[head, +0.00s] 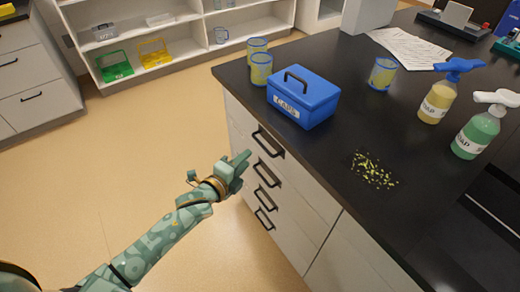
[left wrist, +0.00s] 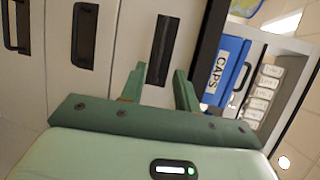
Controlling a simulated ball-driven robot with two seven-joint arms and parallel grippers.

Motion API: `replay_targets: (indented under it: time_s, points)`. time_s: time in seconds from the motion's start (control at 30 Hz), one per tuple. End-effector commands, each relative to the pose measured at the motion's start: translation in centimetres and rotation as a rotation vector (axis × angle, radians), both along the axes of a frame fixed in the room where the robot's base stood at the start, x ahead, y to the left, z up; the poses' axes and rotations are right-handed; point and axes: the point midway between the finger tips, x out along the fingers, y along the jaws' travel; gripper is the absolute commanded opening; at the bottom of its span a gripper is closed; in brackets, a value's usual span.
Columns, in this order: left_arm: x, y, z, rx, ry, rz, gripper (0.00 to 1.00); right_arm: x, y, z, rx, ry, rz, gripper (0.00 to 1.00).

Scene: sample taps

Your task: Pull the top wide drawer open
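The top drawer (head: 246,127) is in the white cabinet under the black counter, and it looks shut. Its dark bar handle (head: 268,143) faces my left gripper and also shows in the left wrist view (left wrist: 163,45). My left gripper (head: 242,161) is in front of the cabinet, just left of that handle in the head view. In the left wrist view its two green fingers (left wrist: 158,75) are apart and empty, with the handle ahead between the tips; I cannot tell if they touch it. My right gripper is not in view.
Lower drawer handles (head: 267,173) sit below the top one. On the counter (head: 330,150) stand a blue CAPS box (head: 304,98), yellow-filled cups (head: 261,70), soap bottles (head: 437,100) and spilled green-yellow bits (head: 373,171). Open floor (head: 110,190) lies left of the cabinet.

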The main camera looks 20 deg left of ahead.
Motion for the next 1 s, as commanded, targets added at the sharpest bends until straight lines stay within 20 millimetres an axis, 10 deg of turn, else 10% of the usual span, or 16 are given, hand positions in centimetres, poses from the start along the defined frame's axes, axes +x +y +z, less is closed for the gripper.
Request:
replay_targets:
  time_s: [0.3, 0.77, 0.9, 1.0]
  points:
    - [6.4, -1.7, -1.7, -0.002, 0.001, 0.0, 0.32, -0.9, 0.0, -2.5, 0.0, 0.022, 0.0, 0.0]
    - [7.9, -2.1, -1.6, -0.001, 0.001, 0.0, 0.32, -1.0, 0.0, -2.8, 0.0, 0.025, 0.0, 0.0]
    - [7.9, -2.1, -1.6, -0.001, 0.001, 0.0, 0.0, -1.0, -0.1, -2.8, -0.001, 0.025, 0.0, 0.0]
    - [7.9, -2.1, -1.6, -0.001, 0.001, 0.0, 0.0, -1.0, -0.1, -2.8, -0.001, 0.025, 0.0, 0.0]
